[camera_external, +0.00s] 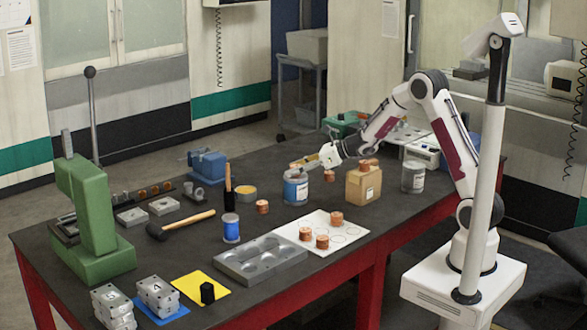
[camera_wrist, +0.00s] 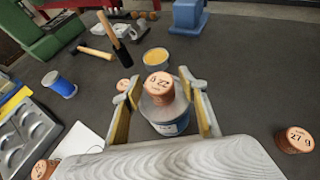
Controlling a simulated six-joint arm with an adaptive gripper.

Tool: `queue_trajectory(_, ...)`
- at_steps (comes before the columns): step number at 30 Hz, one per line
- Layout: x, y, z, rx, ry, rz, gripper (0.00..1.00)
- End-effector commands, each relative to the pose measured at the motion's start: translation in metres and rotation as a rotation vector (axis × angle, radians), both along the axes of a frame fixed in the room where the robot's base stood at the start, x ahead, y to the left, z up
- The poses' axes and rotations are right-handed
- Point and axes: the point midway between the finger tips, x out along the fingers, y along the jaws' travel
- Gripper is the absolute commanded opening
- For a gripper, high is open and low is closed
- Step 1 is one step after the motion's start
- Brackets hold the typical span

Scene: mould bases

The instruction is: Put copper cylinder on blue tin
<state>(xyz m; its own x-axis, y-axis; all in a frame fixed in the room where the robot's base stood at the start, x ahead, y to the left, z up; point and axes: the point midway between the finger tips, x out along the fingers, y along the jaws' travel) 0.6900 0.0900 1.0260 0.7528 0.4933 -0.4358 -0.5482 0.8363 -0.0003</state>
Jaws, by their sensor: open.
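A copper cylinder (camera_wrist: 158,82) with a marked top, seemingly 22 g, stands upright on the lid of the blue tin (camera_wrist: 172,126). The blue tin also shows in the external view (camera_external: 296,191), with the copper cylinder (camera_external: 294,167) partly hidden at its top by my gripper. My gripper (camera_external: 308,162) is over the tin. In the wrist view my gripper (camera_wrist: 160,88) is open, its yellow-padded fingers on either side of the cylinder, with visible gaps.
A smaller blue can (camera_external: 231,229) stands front left of the tin. A cardboard box (camera_external: 363,186) and a glass jar (camera_external: 413,178) stand to the right. Loose copper cylinders (camera_external: 262,207) lie around, some on a white sheet (camera_external: 348,226) beside a grey mould (camera_external: 260,261).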

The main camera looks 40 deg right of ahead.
Motion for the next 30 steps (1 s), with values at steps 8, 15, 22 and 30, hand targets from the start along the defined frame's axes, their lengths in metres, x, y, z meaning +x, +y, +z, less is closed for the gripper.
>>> queue_trajectory(8, -0.005, -0.005, 0.007, 0.0, 0.0, -0.001, 0.43)
queue_trajectory(15, -0.024, -0.016, 0.017, -0.001, -0.001, -0.001, 0.43)
queue_trajectory(22, -0.045, -0.031, 0.03, -0.001, -0.002, -0.003, 0.43)
queue_trajectory(30, -0.07, -0.047, 0.045, 0.0, -0.002, -0.002, 0.43)
